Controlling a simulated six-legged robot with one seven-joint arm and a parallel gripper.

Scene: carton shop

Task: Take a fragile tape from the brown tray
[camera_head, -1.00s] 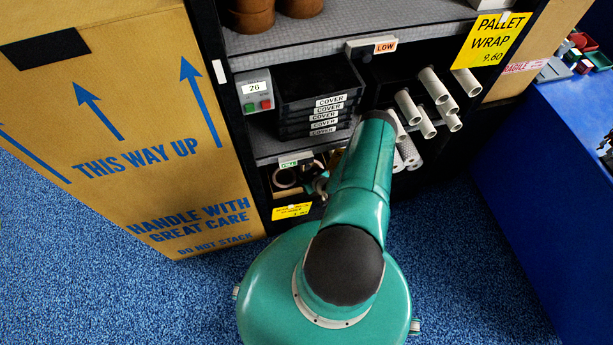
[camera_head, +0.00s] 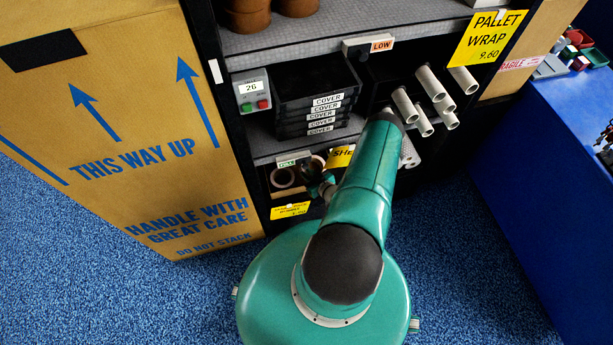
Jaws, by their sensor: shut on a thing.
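The brown tray (camera_head: 291,195) sits in the low opening of the shelf unit, seen only in part. A pale tape roll (camera_head: 283,178) lies at its left. My gripper (camera_head: 322,178) is at the opening, right of this roll and largely hidden by my green arm. It is shut on a tan roll (camera_head: 318,163), which is small and partly covered. I cannot read any fragile marking on either roll.
Black trays marked COVER (camera_head: 318,105) are stacked above the opening. White tubes (camera_head: 430,84) stick out at the right. A tall carton (camera_head: 110,120) stands close at left, a blue table (camera_head: 570,130) at right. Blue carpet is clear in front.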

